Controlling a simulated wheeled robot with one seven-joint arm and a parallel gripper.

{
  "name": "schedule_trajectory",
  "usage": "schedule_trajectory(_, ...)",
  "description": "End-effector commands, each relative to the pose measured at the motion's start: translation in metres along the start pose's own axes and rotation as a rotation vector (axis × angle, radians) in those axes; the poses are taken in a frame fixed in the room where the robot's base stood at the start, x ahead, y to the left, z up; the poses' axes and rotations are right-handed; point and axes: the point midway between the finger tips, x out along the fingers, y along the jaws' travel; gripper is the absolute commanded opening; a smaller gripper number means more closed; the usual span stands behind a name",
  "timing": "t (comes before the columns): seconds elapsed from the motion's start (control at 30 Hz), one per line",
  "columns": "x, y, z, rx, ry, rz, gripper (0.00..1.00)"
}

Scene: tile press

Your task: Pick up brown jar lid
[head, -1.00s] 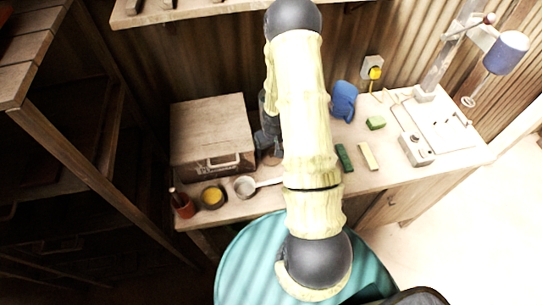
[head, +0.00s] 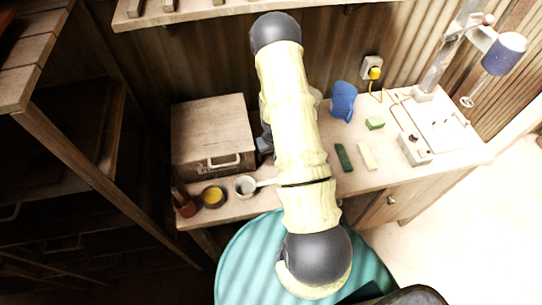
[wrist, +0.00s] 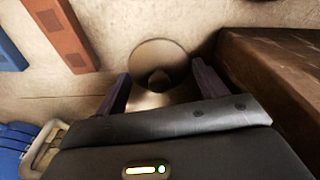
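In the wrist view a round brown lid (wrist: 158,54) with a small dark knob at its middle lies between and just beyond my fingertips. A shiny, paler surface shows below it; I cannot tell whether that is the jar. My gripper (wrist: 160,72) is open, with one dark finger on each side of the lid and no clear contact. In the head view my arm hides the lid and most of the gripper.
A wooden box (head: 212,128) stands left of my arm; its dark side (wrist: 275,75) is close to the right finger. A white pan (head: 244,186), a yellow-filled bowl (head: 213,196) and a red bottle (head: 184,203) line the front edge. A blue jug (head: 343,101) stands right.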

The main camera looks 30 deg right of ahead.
Motion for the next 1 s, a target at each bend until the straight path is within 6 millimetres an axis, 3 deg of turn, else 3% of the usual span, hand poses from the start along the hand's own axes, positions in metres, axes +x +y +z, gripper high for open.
schedule_trajectory(0.03,0.0,0.0,0.0,0.0,0.0,0.0,0.61)
schedule_trajectory(0.13,0.0,0.0,0.0,0.0,0.0,0.0,0.45)
schedule_trajectory(0.57,-0.009,0.0,-0.002,0.002,0.003,-0.001,0.44)
schedule_trajectory(0.77,-0.036,0.001,-0.006,0.003,0.006,0.0,0.44)
schedule_trajectory(1.0,-0.096,0.002,-0.013,0.005,0.007,0.001,0.44)
